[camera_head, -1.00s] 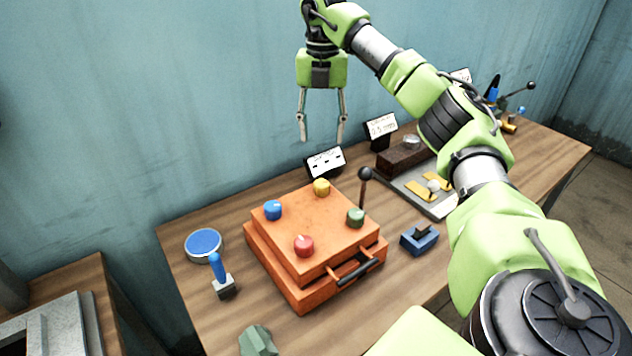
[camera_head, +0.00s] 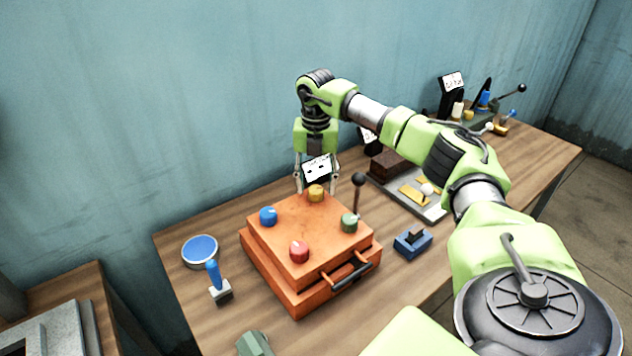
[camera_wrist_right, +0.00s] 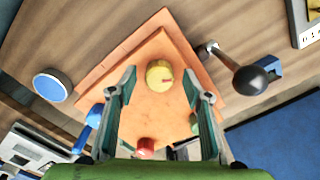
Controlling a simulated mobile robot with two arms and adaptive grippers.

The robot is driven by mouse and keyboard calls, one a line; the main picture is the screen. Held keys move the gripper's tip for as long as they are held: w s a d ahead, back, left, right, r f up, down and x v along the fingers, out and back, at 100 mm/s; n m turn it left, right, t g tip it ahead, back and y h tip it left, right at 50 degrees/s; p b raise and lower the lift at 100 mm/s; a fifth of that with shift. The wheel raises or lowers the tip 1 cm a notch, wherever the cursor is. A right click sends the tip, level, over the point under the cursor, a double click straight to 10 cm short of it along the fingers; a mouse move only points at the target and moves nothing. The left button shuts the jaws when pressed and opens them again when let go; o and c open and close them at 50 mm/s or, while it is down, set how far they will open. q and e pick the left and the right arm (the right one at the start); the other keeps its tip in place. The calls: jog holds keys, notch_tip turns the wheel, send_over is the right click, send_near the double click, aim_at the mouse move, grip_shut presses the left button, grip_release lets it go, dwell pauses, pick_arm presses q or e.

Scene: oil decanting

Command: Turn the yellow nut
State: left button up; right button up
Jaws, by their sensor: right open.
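The yellow nut (camera_head: 316,193) is a short round knob at the far corner of an orange box (camera_head: 300,226) on the wooden table. In the right wrist view my right gripper (camera_wrist_right: 161,85) is open, with clear gaps between the fingers and the nut. My left gripper is not in view.
Blue (camera_head: 268,216), red (camera_head: 299,251) and green (camera_head: 350,223) knobs sit on the same box. A black ball-topped lever (camera_head: 358,182) rises close to the right of the gripper. A small sign (camera_head: 317,169) stands behind the box. A blue-handled tool (camera_head: 215,278) is at left.

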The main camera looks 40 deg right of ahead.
jog(key=c, duration=1.1)
